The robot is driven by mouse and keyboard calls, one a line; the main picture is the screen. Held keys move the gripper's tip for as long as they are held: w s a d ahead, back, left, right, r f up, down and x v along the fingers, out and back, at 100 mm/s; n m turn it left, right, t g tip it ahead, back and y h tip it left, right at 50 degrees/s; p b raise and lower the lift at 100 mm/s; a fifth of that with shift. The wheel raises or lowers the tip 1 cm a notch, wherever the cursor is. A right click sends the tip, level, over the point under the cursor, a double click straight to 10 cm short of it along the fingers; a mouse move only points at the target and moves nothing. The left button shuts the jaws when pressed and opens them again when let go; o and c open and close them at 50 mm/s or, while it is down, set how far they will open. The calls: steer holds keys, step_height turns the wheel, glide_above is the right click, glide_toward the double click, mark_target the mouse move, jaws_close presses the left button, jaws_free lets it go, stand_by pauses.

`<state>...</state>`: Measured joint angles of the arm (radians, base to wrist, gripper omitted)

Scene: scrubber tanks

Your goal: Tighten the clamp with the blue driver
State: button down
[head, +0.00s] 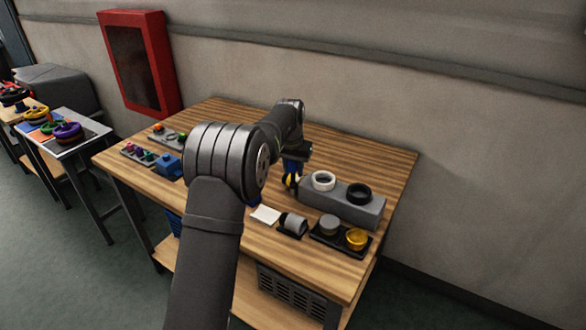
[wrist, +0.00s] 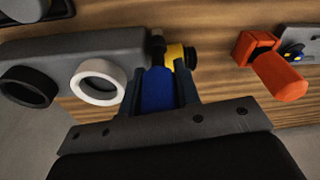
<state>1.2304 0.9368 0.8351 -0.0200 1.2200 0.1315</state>
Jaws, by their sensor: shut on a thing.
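My gripper (head: 296,152) is over the table, beside the left end of a grey block. In the wrist view, its two fingers (wrist: 158,78) are shut on the blue driver (wrist: 158,92). A yellow round part, seemingly the clamp (wrist: 175,55), lies just beyond the fingertips at the end of the grey block; it also shows below my gripper in the head view (head: 291,182). The driver's dark tip (wrist: 157,43) reaches alongside the yellow part. I cannot tell whether they touch. My arm and fingers hide part of the driver.
The grey block (head: 345,211) carries a white ring (head: 323,181) and a black ring (head: 358,194). A dark tray with a grey cap and yellow cup (head: 357,238) stands in front. An orange-handled part (wrist: 275,70) is at right in the wrist view. The table's back right is clear.

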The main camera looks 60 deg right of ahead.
steer(key=m, duration=0.3)
steer(key=shift+m+g, duration=0.3)
steer(key=shift+m, duration=0.1)
steer(key=m, duration=0.3)
steer(key=shift+g, duration=0.3)
steer(key=m, duration=0.7)
steer(key=shift+s+g+y, duration=0.15)
steer(key=shift+g+y, duration=0.25)
steer(key=shift+r, duration=0.1)
steer(key=shift+r, duration=0.85)
